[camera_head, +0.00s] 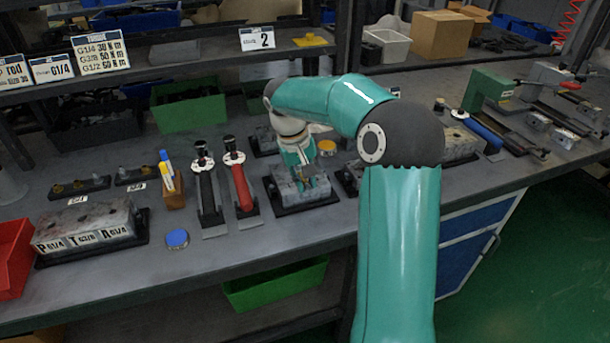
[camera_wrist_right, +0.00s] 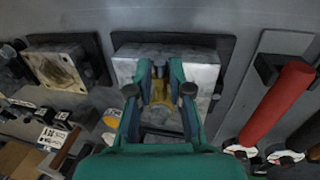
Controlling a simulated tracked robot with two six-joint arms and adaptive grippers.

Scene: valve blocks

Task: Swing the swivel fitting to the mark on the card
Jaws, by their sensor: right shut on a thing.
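The valve block (camera_head: 288,190) stands on a black base at the middle of the bench; it also shows in the wrist view (camera_wrist_right: 205,68). My right gripper (camera_head: 306,180) reaches down over it from behind. In the wrist view my right gripper (camera_wrist_right: 160,72) has its fingers on either side of the brass-coloured swivel fitting (camera_wrist_right: 160,90), shut on it. The fitting is mostly hidden by the fingers, so its exact angle is unclear. A white card with a 2 (camera_head: 257,39) hangs on the shelf edge; I cannot make out a swing mark. My left gripper is out of view.
A red-handled tool (camera_head: 240,182) and a black-handled tool (camera_head: 207,190) lie left of the block. A larger P-T-A block (camera_head: 90,222), a blue cap (camera_head: 177,239) and a red bin (camera_head: 12,258) are farther left. A yellow-topped round part (camera_head: 327,147) sits behind the block.

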